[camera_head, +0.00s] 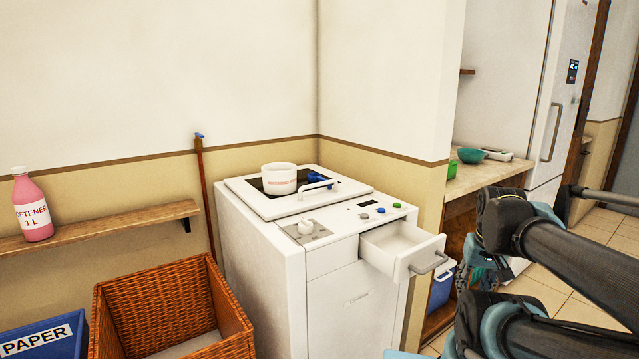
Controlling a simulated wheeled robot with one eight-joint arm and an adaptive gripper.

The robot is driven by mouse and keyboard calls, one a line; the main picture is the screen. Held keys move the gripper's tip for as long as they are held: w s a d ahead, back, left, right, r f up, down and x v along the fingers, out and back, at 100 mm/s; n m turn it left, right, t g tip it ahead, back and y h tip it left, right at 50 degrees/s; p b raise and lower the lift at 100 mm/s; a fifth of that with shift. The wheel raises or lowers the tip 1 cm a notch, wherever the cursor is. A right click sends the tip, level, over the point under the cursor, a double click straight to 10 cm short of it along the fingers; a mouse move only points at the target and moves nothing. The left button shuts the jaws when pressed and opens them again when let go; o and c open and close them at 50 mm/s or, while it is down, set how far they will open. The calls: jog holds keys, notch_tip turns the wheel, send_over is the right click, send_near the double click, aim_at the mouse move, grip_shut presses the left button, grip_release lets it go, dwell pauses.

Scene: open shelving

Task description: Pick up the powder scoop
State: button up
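A small blue object (318,177), which looks like the powder scoop, lies on the lid of the white washing machine (262,258). My arm comes in from the right, dark with teal parts. What looks like my gripper (484,268) is partly hidden behind my arm, right of the machine and well apart from the scoop. Its fingers cannot be made out.
The machine's detergent drawer (402,246) is pulled out at the front right. A wicker basket (165,306), a blue PAPER bin (42,338) and a shelf (105,226) with a pink softener bottle (33,208) are left. A side counter (486,175) holds a teal bowl (470,156).

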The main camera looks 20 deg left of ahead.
jog(key=w+r+t, duration=0.3)
jog(key=w+r, duration=0.6)
jog(key=w, duration=0.3)
jog(key=w+a+r+n+y, duration=0.1)
jog(key=w+a+r+n, duration=0.1)
jog(key=w+a+r, duration=0.4)
jog(key=w+a+r+n+g+y, duration=0.1)
jog(key=w+a+r+n, duration=0.1)
jog(key=a+r, duration=0.35)
jog(key=w+a+r+n, duration=0.2)
jog(key=w+a+r, duration=0.2)
jog(key=a, duration=0.4)
jog(key=w+a+r+n+g+y, duration=0.1)
jog(key=a+r+n, duration=0.15)
jog(key=a, duration=0.75)
jog(key=a+r+n+g, duration=0.1)
jog(key=a+r, duration=0.2)
jog(key=a, duration=0.6)
jog(key=x, duration=1.1)
jog(key=shift+w+a+f, duration=0.15)
jog(key=shift+w+a, duration=0.15)
jog(key=shift+a, duration=0.1)
jog(key=x, duration=0.3)
jog(key=shift+w+a+f, duration=0.15)
jog(key=shift+w+a, duration=0.15)
jog(key=shift+a, duration=0.1)
jog(key=shift+w+a+f, duration=0.15)
jog(key=shift+a+f, duration=0.05)
jog(key=shift+f, duration=0.45)
